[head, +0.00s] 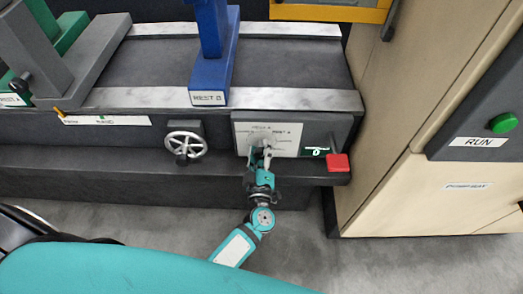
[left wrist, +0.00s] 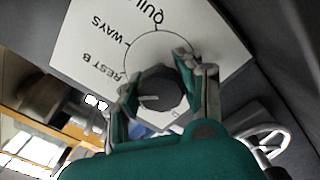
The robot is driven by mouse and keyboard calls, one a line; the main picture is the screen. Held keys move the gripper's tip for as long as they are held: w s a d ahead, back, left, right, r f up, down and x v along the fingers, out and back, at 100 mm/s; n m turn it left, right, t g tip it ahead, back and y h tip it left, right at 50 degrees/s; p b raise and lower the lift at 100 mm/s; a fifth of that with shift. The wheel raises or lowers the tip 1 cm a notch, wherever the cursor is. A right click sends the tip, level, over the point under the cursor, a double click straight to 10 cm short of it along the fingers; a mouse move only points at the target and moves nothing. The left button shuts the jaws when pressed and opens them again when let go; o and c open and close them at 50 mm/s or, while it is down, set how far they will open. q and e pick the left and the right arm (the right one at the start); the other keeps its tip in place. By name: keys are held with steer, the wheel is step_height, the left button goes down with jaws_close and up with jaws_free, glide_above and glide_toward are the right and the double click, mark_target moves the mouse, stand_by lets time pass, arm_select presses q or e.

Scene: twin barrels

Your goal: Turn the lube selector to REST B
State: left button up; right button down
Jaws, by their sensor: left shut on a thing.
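The lube selector's dark round knob (left wrist: 163,88) sits on a white dial plate (left wrist: 85,35) with a printed circle. The words QUILL, WAYS and REST B show around it. A white pointer line on the knob points to the left in the left wrist view, near the REST B side; I cannot tell whether it lines up with that mark. My left gripper (left wrist: 155,85) is shut on the knob, one finger on each side. In the head view my left gripper (head: 262,150) covers most of the knob in front of the white plate (head: 287,133). My right gripper is not in view.
A spoked handwheel (head: 186,145) is left of the panel. A red block (head: 338,163) juts out at its right end. The blue rest (head: 212,70) labelled REST B stands above. A cabinet (head: 390,170) closes off the right; the floor in front is open.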

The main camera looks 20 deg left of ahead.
arm_select(q)
steer(key=o, duration=1.2)
steer(key=shift+o, duration=0.2)
steer(key=v, duration=1.2)
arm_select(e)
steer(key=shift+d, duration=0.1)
arm_select(q)
steer(key=s+f+m+g+h+p, duration=0.1)
steer(key=s+f+m+g+h, duration=0.2)
steer(key=f, duration=0.5)
steer(key=s+d+f+m+g+h+p, duration=0.1)
steer(key=s+f+m+g+h, duration=0.1)
steer(key=s+f+m, duration=0.45)
steer(key=f+m+g+h+p, duration=0.1)
steer(key=f+m+g+h, duration=0.15)
steer(key=f, duration=0.65)
steer(key=s+a+f+m+g, duration=0.1)
steer(key=s+a+f+g, duration=0.2)
steer(key=s, duration=0.4)
steer(key=s+a+f+m+g+y+p, duration=0.1)
steer(key=s+a+f+m+g, duration=0.1)
steer(key=s+a+f, duration=0.3)
steer(key=s+a+f+m+g+y, duration=0.1)
steer(key=s+a+f+g, duration=0.3)
steer(key=s, duration=0.7)
steer(key=shift+a+f+m, duration=0.4)
steer(key=shift+f, duration=0.15)
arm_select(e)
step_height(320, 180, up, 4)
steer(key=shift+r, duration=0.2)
